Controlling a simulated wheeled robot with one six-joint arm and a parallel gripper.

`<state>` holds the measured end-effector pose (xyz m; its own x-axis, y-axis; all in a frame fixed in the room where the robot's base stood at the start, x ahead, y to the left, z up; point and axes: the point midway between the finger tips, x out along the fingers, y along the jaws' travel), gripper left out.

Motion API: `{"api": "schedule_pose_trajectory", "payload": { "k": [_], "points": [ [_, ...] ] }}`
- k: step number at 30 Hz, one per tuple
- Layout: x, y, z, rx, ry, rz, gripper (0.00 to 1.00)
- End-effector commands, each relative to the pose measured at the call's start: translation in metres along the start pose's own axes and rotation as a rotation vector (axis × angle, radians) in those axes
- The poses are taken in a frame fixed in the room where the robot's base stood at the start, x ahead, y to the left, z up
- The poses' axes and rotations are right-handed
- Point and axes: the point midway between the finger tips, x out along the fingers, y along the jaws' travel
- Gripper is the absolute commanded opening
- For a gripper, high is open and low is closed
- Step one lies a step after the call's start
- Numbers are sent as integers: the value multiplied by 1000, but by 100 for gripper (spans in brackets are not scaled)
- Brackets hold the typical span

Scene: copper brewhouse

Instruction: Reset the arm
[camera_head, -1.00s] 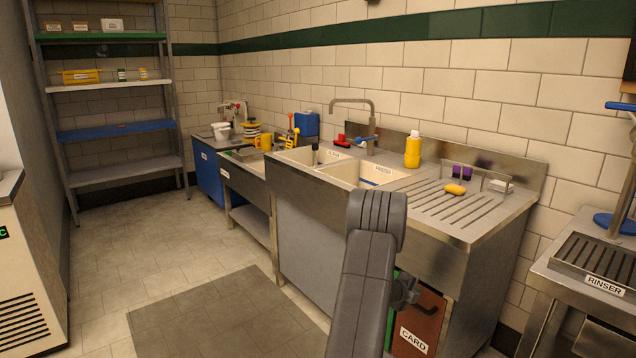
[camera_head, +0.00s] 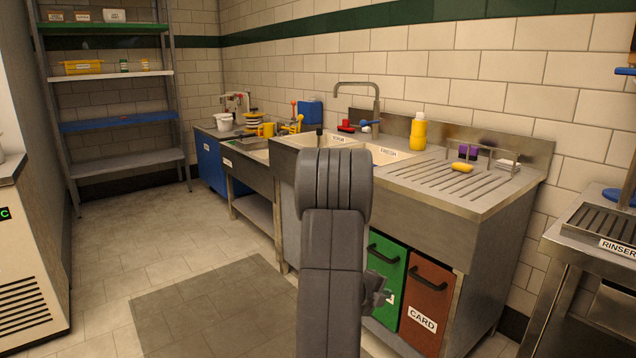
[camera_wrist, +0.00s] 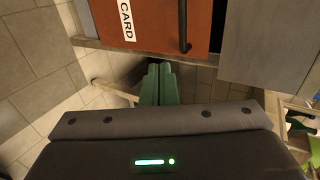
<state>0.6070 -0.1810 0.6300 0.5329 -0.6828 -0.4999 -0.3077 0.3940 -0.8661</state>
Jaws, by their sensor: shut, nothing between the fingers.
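My arm stands upright in the middle of the head view, in front of the sink unit. My gripper shows in the wrist view, with its green fingers (camera_wrist: 160,84) together and nothing between them. Beyond the fingertips is the lower edge of the brown bin front labelled CARD (camera_wrist: 165,22). That same CARD front (camera_head: 427,305) is in the head view, right of my arm. The gripper's fingers cannot be made out in the head view.
A green bin front (camera_head: 384,270) is beside CARD. The rinser stand (camera_head: 600,240) is at the right, a shelf rack (camera_head: 120,125) at the back left. The left floor is clear.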

Motion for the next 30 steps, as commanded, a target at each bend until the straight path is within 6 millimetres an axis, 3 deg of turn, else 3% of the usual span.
{"api": "schedule_pose_trajectory", "payload": {
  "k": [11,18,24,30],
  "points": [
    [-67,36,1,-5,-3,1,0],
    [-108,37,1,0,-2,0,0],
    [-125,38,0,0,0,-1,0],
    [-128,39,0,1,0,0,0]
  ]
}}
